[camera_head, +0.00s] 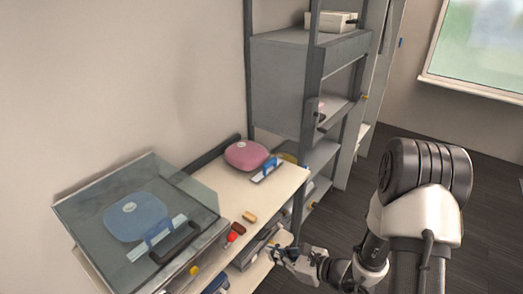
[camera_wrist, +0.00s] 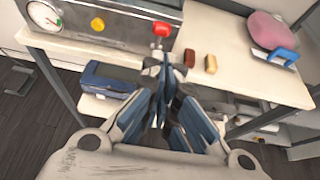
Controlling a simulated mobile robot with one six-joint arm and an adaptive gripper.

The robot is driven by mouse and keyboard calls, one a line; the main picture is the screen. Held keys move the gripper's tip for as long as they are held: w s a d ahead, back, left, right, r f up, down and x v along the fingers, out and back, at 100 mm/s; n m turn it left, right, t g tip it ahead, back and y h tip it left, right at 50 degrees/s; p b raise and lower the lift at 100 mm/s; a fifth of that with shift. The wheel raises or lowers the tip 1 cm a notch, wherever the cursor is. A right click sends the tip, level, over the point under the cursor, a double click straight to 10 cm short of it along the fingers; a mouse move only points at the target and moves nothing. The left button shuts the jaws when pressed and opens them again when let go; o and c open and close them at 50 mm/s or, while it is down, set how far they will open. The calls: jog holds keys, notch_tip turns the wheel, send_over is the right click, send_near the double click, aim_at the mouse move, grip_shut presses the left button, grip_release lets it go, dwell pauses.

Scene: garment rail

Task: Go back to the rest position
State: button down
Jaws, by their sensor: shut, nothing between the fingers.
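My gripper (camera_head: 279,250) is at the front edge of the workbench (camera_head: 283,182), low and to the right of the glass-lidded machine. In the wrist view my gripper (camera_wrist: 160,122) has its blue-padded fingers together, with nothing held between them. The fingers point toward the bench front, below a red knob (camera_wrist: 161,29). My arm reaches in from the right in the head view. No garment rail shows clearly in either view.
The machine with a clear lid (camera_head: 85,205) holds a blue rounded item (camera_head: 136,217). A pink item (camera_head: 246,155) and a blue-handled tool (camera_head: 266,170) lie on the bench. A grey shelf unit (camera_head: 284,90) stands behind. Dark floor (camera_head: 493,215) is open at right.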

jog(key=s+a+r+n+g+b, duration=0.1)
jog(key=s+a+r+n+g, duration=0.25)
jog(key=s+r+n, duration=0.35)
jog(key=s+a+r+n+g+b, duration=0.2)
jog(key=s+a+r+n+g, duration=0.15)
jog(key=s+r+n, duration=0.3)
jog(key=s+d+r+n+t+h+b, duration=0.1)
jog(key=s+d+r+n+h, duration=0.1)
jog(key=s+d+n+h, duration=0.3)
jog(key=s+d+r+n+t+h+b, duration=0.1)
jog(key=s+d+r+n+t+h, duration=0.1)
jog(key=d+n, duration=0.5)
jog(key=shift+s+d+r+h, duration=0.6)
jog(key=shift+s+d+h, duration=0.5)
jog(key=shift+s+h, duration=0.4)
jog(key=shift+w, duration=0.1)
